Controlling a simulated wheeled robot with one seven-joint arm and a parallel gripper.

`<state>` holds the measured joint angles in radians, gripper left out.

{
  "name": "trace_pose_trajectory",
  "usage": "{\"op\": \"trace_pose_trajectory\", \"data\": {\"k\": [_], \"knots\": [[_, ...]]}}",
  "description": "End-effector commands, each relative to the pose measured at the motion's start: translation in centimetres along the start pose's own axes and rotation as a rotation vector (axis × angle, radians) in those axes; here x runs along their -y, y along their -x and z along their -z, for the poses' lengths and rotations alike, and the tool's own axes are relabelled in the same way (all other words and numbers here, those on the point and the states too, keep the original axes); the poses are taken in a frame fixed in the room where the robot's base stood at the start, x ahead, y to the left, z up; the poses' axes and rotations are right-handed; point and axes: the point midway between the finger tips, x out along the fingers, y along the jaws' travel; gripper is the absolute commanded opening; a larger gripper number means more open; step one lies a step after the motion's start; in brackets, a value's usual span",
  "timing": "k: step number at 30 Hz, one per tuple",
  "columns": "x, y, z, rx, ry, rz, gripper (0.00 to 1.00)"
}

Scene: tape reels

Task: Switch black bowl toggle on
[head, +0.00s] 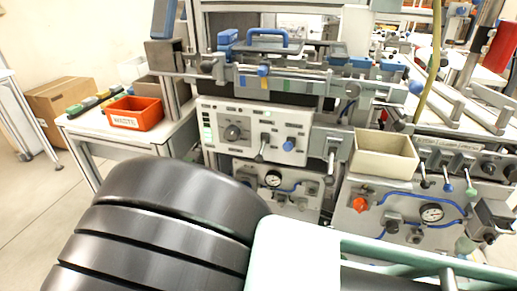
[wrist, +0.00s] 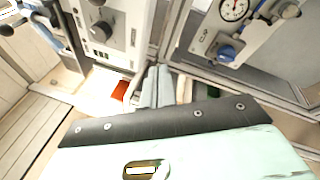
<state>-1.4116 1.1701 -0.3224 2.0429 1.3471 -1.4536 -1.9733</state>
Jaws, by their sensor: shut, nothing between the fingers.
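No black bowl is clear in either view. In the head view, several levers with ball-like ends stick out of the right panel, one with a dark end (head: 425,184) and one with a blue end (head: 448,187). The white control box (head: 250,117) has a dark round dial (head: 234,131), a lever with a dark tip (head: 260,156) and a blue knob (head: 289,145). I cannot tell which is the named toggle or how it is set. My gripper (wrist: 155,75) shows in the wrist view, grey fingers together and empty, apart from the panels. The head view does not show its fingers.
A cream open bin (head: 384,168) stands between the control box and the lever panel. Gauge panels with blue hoses lie below. A red-orange tray (head: 135,124) sits on a white side table (head: 82,124); a cardboard box (head: 60,97) stands behind. My arm covers the lower foreground.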

Motion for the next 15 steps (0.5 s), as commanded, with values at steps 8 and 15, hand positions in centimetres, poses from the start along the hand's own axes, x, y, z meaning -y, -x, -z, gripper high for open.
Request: {"op": "trace_pose_trajectory", "data": {"k": [8,15], "knots": [[-1.5,2.7,-0.5,0.151,0.240,-0.246,0.00],[-1.8,2.9,-0.6,0.168,0.260,-0.266,0.00]]}}
